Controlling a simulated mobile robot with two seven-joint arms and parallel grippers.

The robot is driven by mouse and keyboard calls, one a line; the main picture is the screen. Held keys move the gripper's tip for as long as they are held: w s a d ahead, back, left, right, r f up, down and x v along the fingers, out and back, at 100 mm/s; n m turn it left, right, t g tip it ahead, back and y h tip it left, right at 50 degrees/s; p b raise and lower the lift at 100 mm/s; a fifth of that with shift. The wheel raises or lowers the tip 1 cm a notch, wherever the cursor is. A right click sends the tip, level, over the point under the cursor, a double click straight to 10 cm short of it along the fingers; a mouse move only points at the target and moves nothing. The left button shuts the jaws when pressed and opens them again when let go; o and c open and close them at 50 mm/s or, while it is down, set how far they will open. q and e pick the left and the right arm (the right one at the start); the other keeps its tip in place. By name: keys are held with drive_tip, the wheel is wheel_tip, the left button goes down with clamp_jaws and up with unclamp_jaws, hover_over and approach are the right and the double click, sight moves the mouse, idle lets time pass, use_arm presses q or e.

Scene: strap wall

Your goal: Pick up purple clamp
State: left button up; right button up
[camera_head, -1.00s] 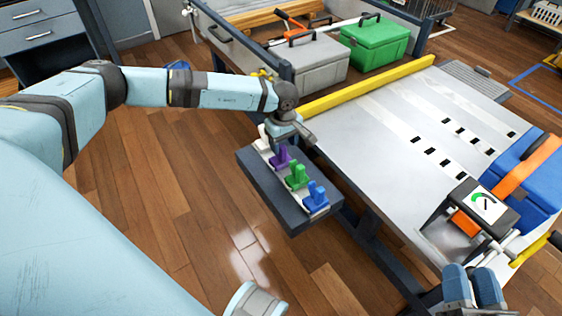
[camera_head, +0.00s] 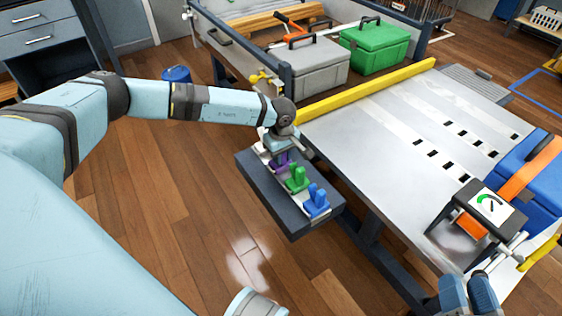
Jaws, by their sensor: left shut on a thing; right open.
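The purple clamp (camera_head: 279,162) stands at the far end of a row on a dark grey shelf block beside the table. My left gripper (camera_head: 278,152) is right over it, shut on its upper part, which the gripper hides. The clamp's lower part is still at the white strip. Whether it is lifted at all I cannot tell. My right gripper (camera_head: 468,292) is at the lower right by the table's edge, open and away from the clamps.
A green clamp (camera_head: 297,180) and a blue clamp (camera_head: 317,202) stand close beside the purple one on the shelf block (camera_head: 290,220). The grey table (camera_head: 385,140) has a yellow bar (camera_head: 370,90) along its far edge. A gauge box (camera_head: 487,205) and a blue case (camera_head: 535,180) stand at right.

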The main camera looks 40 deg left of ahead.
use_arm(q)
wheel_tip(320, 180, up, 15)
drive_tip(key=p, duration=0.5)
drive_tip(key=shift+r+p, duration=0.5)
drive_tip(key=shift+r, duration=2)
use_arm(e)
drive_tip(key=shift+m+t+h, duration=0.4)
drive_tip(key=shift+t, duration=0.5)
drive_tip(key=shift+d+r, duration=0.2)
drive_tip(key=shift+r, duration=0.6)
drive_tip(key=shift+d+r, duration=0.2)
drive_tip(key=shift+r, duration=0.55)
drive_tip(key=shift+d+r, duration=0.2)
drive_tip(key=shift+r, duration=0.6)
